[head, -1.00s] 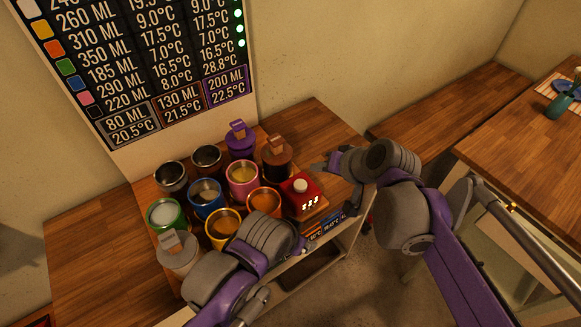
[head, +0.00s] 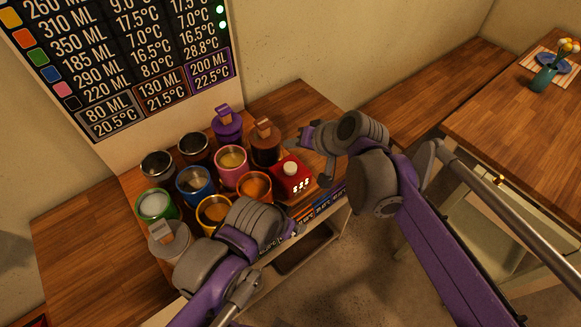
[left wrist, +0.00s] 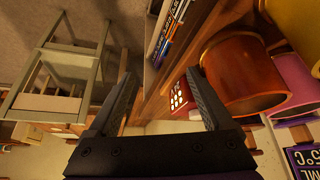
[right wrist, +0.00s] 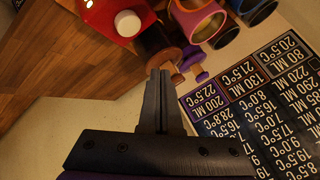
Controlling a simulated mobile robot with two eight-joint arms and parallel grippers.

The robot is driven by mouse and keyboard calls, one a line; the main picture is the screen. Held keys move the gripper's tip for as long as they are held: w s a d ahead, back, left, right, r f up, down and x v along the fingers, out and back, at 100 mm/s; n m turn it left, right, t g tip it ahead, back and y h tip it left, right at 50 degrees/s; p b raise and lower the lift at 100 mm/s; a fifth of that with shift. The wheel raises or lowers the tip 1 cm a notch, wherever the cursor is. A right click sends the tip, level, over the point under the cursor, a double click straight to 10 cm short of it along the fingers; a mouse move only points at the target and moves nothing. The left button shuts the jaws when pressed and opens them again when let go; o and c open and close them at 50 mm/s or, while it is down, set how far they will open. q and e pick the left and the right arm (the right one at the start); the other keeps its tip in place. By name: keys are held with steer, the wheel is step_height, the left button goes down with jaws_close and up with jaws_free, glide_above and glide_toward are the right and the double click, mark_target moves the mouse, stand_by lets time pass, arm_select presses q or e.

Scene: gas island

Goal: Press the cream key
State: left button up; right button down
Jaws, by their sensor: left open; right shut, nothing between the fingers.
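The cream key (head: 291,168) is a round cream button on top of a red box (head: 298,186) with lit white digits on its front. The cream key also shows at the top of the right wrist view (right wrist: 127,22). My right gripper (head: 293,143) is shut and empty, behind the box in the head view and apart from the key. Its closed fingers show in the right wrist view (right wrist: 158,80). My left gripper (left wrist: 158,95) is open and empty in front of the cups; in the left wrist view the red box (left wrist: 179,98) shows between its fingers.
Several metal-lined cups, such as the orange cup (head: 254,186) and pink cup (head: 231,160), stand close left of the box. A brown lidded cup (head: 265,148) stands just behind it. A board with volumes and temperatures (head: 130,60) stands behind. A side table (head: 515,120) is at right.

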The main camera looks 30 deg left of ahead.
steer(key=b, duration=0.3)
glide_above(293, 169)
steer(key=f, duration=0.5)
steer(key=shift+s+f, duration=0.2)
steer(key=shift+f, duration=0.4)
arm_select(q)
steer(key=f, duration=0.1)
steer(key=s+f, duration=0.1)
steer(key=f, duration=0.2)
steer(key=shift+s+f, duration=0.35)
steer(key=shift+s, duration=0.05)
arm_select(e)
steer(key=shift+w, duration=0.1)
arm_select(q)
steer(key=shift+s+f, duration=0.1)
steer(key=shift+f, duration=0.2)
arm_select(e)
steer(key=shift+f, duration=0.4)
